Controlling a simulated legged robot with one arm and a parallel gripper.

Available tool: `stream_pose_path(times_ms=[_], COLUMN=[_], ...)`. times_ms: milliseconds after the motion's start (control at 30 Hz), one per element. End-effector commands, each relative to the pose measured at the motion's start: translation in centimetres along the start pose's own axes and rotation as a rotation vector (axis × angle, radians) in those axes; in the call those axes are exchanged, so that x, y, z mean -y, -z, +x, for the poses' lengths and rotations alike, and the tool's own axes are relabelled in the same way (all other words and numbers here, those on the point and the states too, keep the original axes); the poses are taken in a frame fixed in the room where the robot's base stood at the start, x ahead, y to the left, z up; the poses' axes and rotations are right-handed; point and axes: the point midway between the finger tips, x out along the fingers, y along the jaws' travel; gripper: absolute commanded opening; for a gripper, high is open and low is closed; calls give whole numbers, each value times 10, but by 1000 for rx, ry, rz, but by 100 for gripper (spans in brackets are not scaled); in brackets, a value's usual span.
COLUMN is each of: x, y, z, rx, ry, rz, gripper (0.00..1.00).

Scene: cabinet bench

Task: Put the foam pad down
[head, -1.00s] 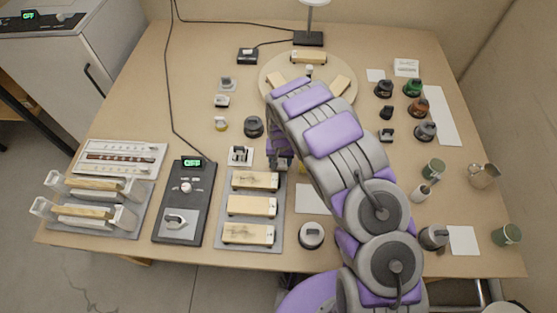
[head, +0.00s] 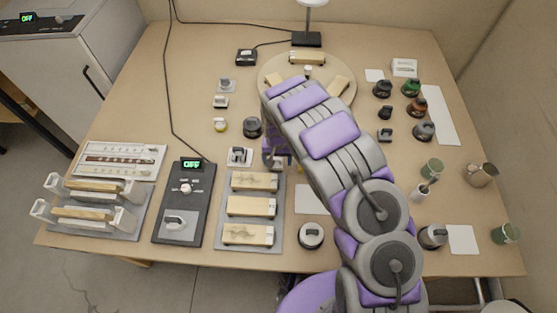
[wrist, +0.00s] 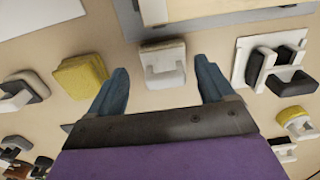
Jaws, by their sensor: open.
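A small pale block with a grey-white raised part (wrist: 164,72), which looks like the foam pad, rests on the bench between my fingertips in the wrist view. In the head view, a bit of it (head: 278,165) shows just below my gripper (head: 276,150), behind the tray of beige blocks. My gripper (wrist: 161,82) is open, one blue finger on each side of the block with gaps showing. A yellow sponge-like block (wrist: 81,76) lies left of the fingers in the wrist view. My arm hides it in the head view.
A grey tray (head: 248,246) holding beige blocks is close to my gripper. A white plate with a black clip (wrist: 270,66) stands right of the fingers in the wrist view. A white sheet (head: 309,200) lies near the arm. A round board (head: 266,88) is farther back.

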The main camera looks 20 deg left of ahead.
Motion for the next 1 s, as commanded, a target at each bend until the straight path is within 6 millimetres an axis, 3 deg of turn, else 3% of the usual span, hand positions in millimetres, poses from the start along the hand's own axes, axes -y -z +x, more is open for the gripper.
stream_pose_path(times_ms=[300,500,867,1000], x=[-2,-6,-1,-22], y=[1,0,0,-2], z=[-67,-101,-108,-127], rx=[-10,-5,-3,-6], ry=[7,9,1,-11], rz=[-2,-1,0,21], gripper=[82,82,82,82])
